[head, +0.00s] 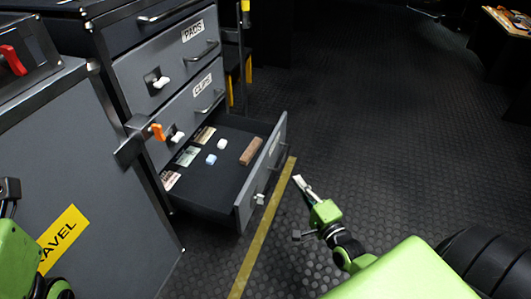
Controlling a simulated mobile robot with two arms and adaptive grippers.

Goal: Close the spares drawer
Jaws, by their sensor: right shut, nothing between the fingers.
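The bottom drawer (277,157) of the grey cabinet stands pulled far out. I take it for the spares drawer, though I cannot read a label on its front. It holds a brown block (249,151), a white piece (222,144), a pale blue piece (211,159) and several flat packets (187,156). My right gripper (298,182) is shut and empty, to the right of the drawer front and apart from it. Part of my left arm shows at the left edge; its jaws cannot be made out.
The drawers labelled PADS (178,62) and CLIPS (190,105) above are closed. A grey case (75,190) with a yellow label stands at the left. A yellow line (262,230) crosses the dark floor, which is clear to the right.

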